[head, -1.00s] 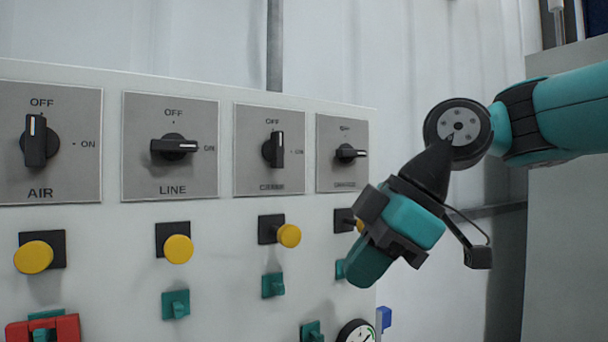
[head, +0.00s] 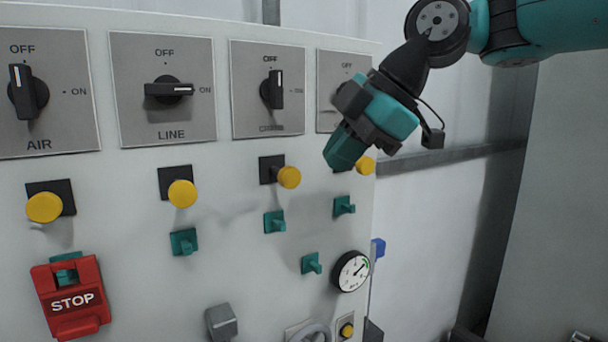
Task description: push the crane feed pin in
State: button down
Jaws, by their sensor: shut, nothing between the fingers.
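The control panel (head: 230,290) carries a row of yellow round-headed pins on black bases. The third one (head: 289,177) stands out below the third switch (head: 272,90), whose label is too blurred to read. The fourth one (head: 365,166) is partly hidden by my gripper. No readable label marks which one is the crane feed pin. My gripper (head: 341,158) is shut and empty. It points down and left in front of the fourth switch plate, right of the third yellow pin and apart from it in the picture.
Switches marked AIR (head: 27,90) and LINE (head: 169,90) are at left, with yellow pins (head: 44,207) (head: 182,193) below. Green pegs (head: 274,222) (head: 343,206), a red STOP box (head: 73,298) and a gauge (head: 351,271) sit lower.

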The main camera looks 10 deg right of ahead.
aim_at(289, 177)
jog(key=w+a+f+p, duration=0.3)
jog(key=w+a+f, duration=0.1)
jog(key=w, duration=0.1)
dwell(0.4)
